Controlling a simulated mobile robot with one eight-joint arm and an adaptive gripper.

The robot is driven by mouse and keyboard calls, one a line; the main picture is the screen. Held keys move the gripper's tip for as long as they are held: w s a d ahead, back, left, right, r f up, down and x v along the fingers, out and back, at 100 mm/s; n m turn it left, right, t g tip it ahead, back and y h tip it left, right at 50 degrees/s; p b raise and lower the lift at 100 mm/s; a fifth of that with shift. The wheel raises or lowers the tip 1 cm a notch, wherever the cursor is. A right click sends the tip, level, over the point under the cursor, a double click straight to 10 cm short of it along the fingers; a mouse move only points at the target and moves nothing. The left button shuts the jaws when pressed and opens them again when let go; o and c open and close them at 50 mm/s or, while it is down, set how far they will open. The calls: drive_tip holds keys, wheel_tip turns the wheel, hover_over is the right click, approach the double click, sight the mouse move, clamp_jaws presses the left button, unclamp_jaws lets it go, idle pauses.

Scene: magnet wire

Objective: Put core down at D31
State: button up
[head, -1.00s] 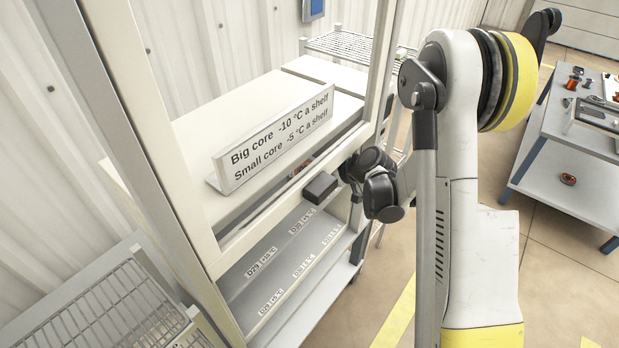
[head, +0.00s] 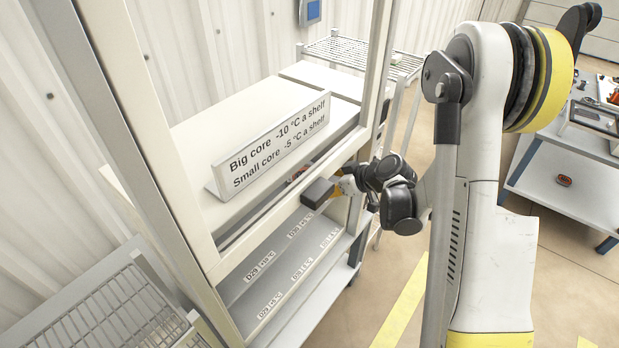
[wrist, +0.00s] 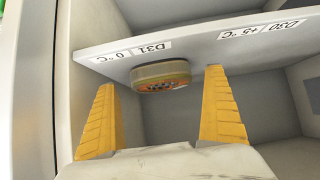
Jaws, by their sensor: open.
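A round core (wrist: 160,76) with a greenish-grey side and a brown, patterned face shows in the wrist view. It is beside the D31 label (wrist: 146,50), at the edge of the labelled shelf strip. My gripper (wrist: 160,85) is open, with one yellow finger on each side of the core and a visible gap on both sides. In the head view my gripper's dark end (head: 318,192) is at the rack's open front, below the sign. A small reddish patch (head: 301,172) shows just behind it; I cannot tell whether it is the core.
The rack's pale uprights and upper board (head: 290,115) stand close around my gripper. A temperature sign (head: 270,145) rests on the board. Lower labelled shelves (head: 285,265) look empty. A wire shelf (head: 110,310) is at lower left; a work table (head: 575,160) is at right.

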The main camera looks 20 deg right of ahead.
drive_tip(key=s+d, duration=0.5)
drive_tip(key=s, duration=0.2)
drive_tip(key=shift+s+d+b, duration=0.15)
drive_tip(key=shift+d+b, duration=0.05)
drive_tip(key=shift+b, duration=0.15)
idle(0.8)
